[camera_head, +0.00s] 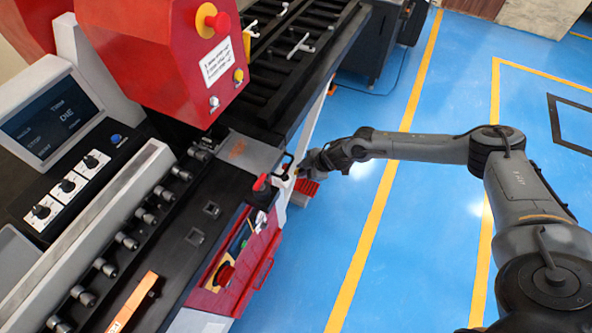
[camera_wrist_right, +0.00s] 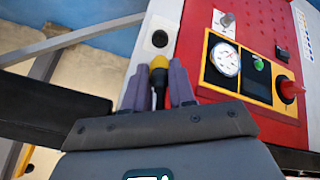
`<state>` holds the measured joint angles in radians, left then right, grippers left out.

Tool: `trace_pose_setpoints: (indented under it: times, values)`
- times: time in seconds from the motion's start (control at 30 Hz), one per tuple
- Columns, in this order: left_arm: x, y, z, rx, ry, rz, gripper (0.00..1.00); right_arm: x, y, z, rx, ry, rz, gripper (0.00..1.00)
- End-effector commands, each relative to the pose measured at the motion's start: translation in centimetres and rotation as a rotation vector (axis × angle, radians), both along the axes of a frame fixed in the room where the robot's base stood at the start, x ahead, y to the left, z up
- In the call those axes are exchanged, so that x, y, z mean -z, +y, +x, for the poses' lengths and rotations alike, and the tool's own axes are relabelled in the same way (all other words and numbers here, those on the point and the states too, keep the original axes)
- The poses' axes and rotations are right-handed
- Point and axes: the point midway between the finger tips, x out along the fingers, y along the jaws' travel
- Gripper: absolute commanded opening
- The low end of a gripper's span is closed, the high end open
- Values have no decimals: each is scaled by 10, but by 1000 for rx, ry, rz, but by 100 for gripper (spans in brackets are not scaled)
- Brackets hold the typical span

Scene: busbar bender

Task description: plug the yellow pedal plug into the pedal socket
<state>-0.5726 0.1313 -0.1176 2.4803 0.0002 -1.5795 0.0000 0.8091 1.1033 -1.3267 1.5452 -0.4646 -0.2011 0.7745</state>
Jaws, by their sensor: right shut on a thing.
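My right gripper (camera_head: 305,163) reaches in from the right to the front side of the machine. In the right wrist view its two purple-grey fingers (camera_wrist_right: 156,82) are shut on the yellow plug (camera_wrist_right: 158,62), whose rounded yellow end sticks out past the fingertips, with a dark part below it between them. A round black socket (camera_wrist_right: 160,39), apparently the pedal socket, sits on a white panel just beyond the plug. The plug points roughly at it. I cannot tell whether they touch; a gap seems to show. The gripper hides most of the plug in the head view. My left gripper is out of view.
The red panel (camera_wrist_right: 207,22) beside the socket carries a gauge (camera_wrist_right: 225,60) and a red knob (camera_wrist_right: 290,88). A red ridged object (camera_head: 306,187) lies below my right gripper. An orange bar (camera_head: 133,302) lies on the machine. The blue floor (camera_head: 400,235) to the right is open.

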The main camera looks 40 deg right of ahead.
Motion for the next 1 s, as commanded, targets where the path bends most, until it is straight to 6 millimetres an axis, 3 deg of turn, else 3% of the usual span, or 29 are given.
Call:
trace_pose_setpoints:
  times: [0.63,1.0]
  values:
    - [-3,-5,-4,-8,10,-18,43,1,-2,-2,-12,-6,-5,0]
    - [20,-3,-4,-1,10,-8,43,27,5,13,-14,-9,-6,0]
